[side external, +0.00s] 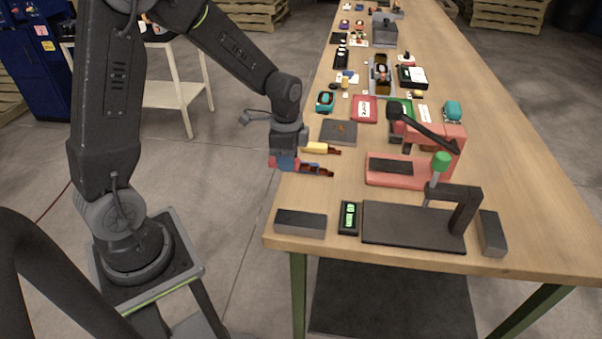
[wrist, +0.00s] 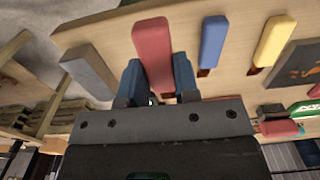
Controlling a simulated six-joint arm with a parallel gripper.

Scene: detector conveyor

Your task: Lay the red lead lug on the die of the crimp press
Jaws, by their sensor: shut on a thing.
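The red lead lug (wrist: 152,45) is held between the blue fingers of my gripper (wrist: 156,75) in the wrist view. In the side view my gripper (side external: 287,161) is at the table's left edge, and the lug is mostly hidden there. A black press (side external: 465,210) with a flat dark plate and a green-knobbed lever stands at the front right. Behind it is a red machine (side external: 378,181) with a dark pad and black arm. I cannot tell which is the crimp press; no die is clearly visible. My gripper is apart from both.
A blue lead (wrist: 213,40) and a yellow lead (wrist: 275,40) lie beside the red one. A dark plate (side external: 338,132) lies behind them. Grey blocks (side external: 301,223) (side external: 492,233) and a green-display box (side external: 348,218) flank the black press. Clutter fills the table's far end.

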